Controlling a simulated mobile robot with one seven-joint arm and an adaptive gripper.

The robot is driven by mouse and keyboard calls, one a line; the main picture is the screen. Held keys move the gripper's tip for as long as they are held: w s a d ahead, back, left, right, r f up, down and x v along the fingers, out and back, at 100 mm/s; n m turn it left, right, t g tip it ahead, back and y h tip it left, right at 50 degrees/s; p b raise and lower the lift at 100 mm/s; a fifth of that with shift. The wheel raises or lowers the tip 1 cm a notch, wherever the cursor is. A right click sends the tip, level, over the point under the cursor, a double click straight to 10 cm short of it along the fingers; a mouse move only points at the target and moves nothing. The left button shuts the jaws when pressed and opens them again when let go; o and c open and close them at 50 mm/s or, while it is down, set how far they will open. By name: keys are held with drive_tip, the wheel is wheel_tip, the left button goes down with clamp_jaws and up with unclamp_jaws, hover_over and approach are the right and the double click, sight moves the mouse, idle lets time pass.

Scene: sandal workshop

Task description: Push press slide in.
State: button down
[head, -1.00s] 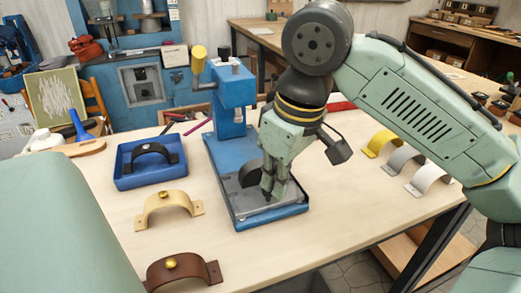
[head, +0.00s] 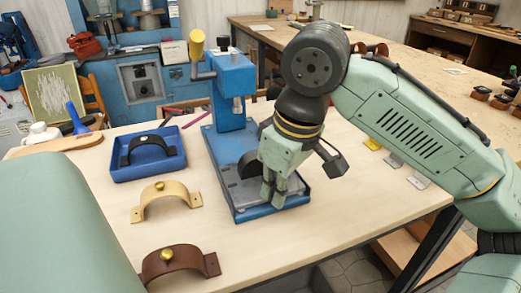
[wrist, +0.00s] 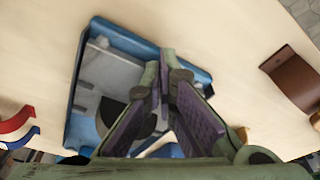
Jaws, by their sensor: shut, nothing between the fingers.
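The blue press (head: 232,85) stands on the table with a yellow-knobbed lever (head: 196,45) at its upper left. Its grey slide (head: 238,195) lies on the blue base (head: 240,217), and a dark curved piece (head: 249,163) shows on it, partly hidden by my gripper. My gripper (head: 273,203) is shut and empty, pointing down at the front end of the slide. The wrist view shows the fingertips (wrist: 168,72) close together over the base, with the grey slide (wrist: 103,78) to their left. I cannot tell whether the fingers touch the slide.
A blue tray (head: 120,174) with a black strap (head: 150,148) stands left of the press. A tan strap (head: 165,200) and a brown strap (head: 180,260) stand nearer the front. Table is clear around the base's front.

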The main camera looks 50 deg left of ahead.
sight(251, 149)
drive_tip(key=shift+w+a+r, duration=0.15)
drive_tip(key=shift+a, duration=0.25)
drive_tip(key=shift+w+a+p, duration=0.75)
drive_tip(key=shift+a+p, duration=0.15)
drive_tip(key=shift+a, duration=0.9)
drive_tip(key=shift+w+a+p, duration=0.75)
drive_tip(key=shift+a+p, duration=0.15)
drive_tip(key=shift+a, duration=0.9)
drive_tip(key=shift+w+a+p, duration=0.75)
drive_tip(key=shift+a+p, duration=0.15)
drive_tip(key=shift+a, duration=0.9)
wheel_tip(251, 149, up, 2)
drive_tip(key=shift+d+r+p, duration=0.1)
drive_tip(key=shift+r+p, duration=0.05)
drive_tip(key=shift+p, duration=0.65)
drive_tip(key=shift+s+d+r, duration=0.1)
drive_tip(key=shift+r, duration=1.05)
drive_tip(key=shift+s+d+r, duration=0.1)
drive_tip(key=shift+r, duration=1)
drive_tip(key=shift+w, duration=0.1)
